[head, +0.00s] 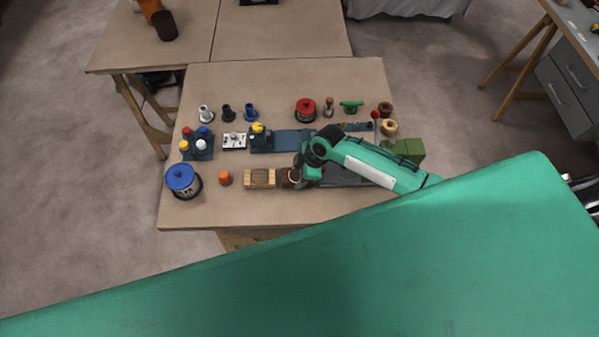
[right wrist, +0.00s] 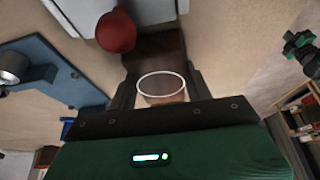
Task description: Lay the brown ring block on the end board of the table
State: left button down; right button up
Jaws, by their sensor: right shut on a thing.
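My right gripper (head: 297,177) is low over the near middle of the table (head: 215,215), at the right end of a striped light-and-dark wooden piece (head: 260,178). It is shut on a dark brown block, which I take to be the brown ring block (head: 285,178); the gripper hides part of it. In the right wrist view the brown block (right wrist: 152,52) lies between the fingers, with a pale ring outline near the palm. I cannot tell whether the block touches the table or the striped piece. I cannot tell which piece is the end board. My left gripper is not in view.
A blue fixture (head: 287,141), a red-lidded pot (head: 306,108) and a green box (head: 409,149) stand behind and to the right. The table's front left is clear.

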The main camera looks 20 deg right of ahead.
jog(key=shift+f, duration=0.15)
jog(key=o, duration=1)
jog(key=shift+r, duration=0.25)
jog(key=shift+d+r, duration=0.15)
jog(key=b+v, duration=0.2)
jog(key=v, duration=0.9)
jog(key=shift+r, duration=0.25)
jog(key=shift+s+d+f, duration=0.1)
jog(key=shift+s, duration=0.05)
